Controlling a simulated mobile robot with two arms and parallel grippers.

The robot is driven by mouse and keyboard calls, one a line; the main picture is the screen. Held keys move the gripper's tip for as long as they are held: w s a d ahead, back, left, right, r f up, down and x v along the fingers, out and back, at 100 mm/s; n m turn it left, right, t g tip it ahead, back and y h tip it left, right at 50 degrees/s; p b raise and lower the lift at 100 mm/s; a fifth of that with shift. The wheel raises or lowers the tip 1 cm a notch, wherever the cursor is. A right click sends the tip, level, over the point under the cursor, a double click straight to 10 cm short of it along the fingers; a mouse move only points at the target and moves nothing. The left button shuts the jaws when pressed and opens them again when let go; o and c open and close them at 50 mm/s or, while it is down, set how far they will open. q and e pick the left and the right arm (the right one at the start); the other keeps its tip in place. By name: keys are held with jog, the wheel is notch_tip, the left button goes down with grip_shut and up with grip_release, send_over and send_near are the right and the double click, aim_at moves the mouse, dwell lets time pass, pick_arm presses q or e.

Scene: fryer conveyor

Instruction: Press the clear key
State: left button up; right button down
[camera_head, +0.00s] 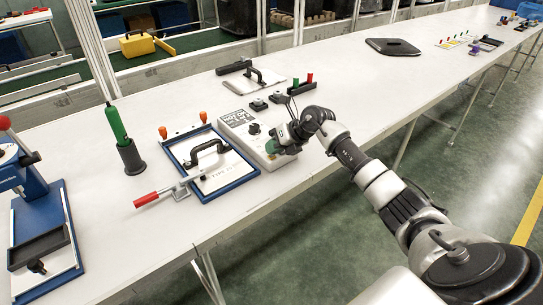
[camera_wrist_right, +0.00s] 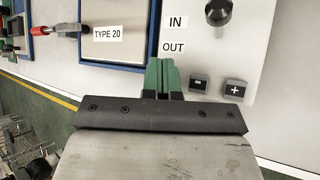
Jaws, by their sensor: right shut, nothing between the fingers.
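The pale control box (camera_head: 233,119) stands on the long white table, with printed black lettering and a dark knob (camera_head: 254,128) on top. My right gripper (camera_head: 273,143) is over the box's near right end. In the right wrist view its green fingertips (camera_wrist_right: 161,78) are together with nothing between them, above the panel. That view shows the black knob (camera_wrist_right: 217,12) beside the IN and OUT labels, a dark minus key (camera_wrist_right: 199,84) and a dark plus key (camera_wrist_right: 235,88) right of the fingers. I cannot make out a key marked clear. My left gripper is out of view.
Left of the box is a blue-framed plate (camera_head: 222,181) marked TYPE 20 with a red-handled clamp (camera_head: 148,200). A green-handled tool (camera_head: 116,124) stands in a black holder.

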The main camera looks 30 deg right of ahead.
dwell(0.3)
jog(key=shift+r+p, duration=0.65)
jog(key=shift+r, duration=0.1)
notch_tip(320, 180, up, 6)
jog(key=p, duration=0.4)
dwell(0.3)
dwell(0.5)
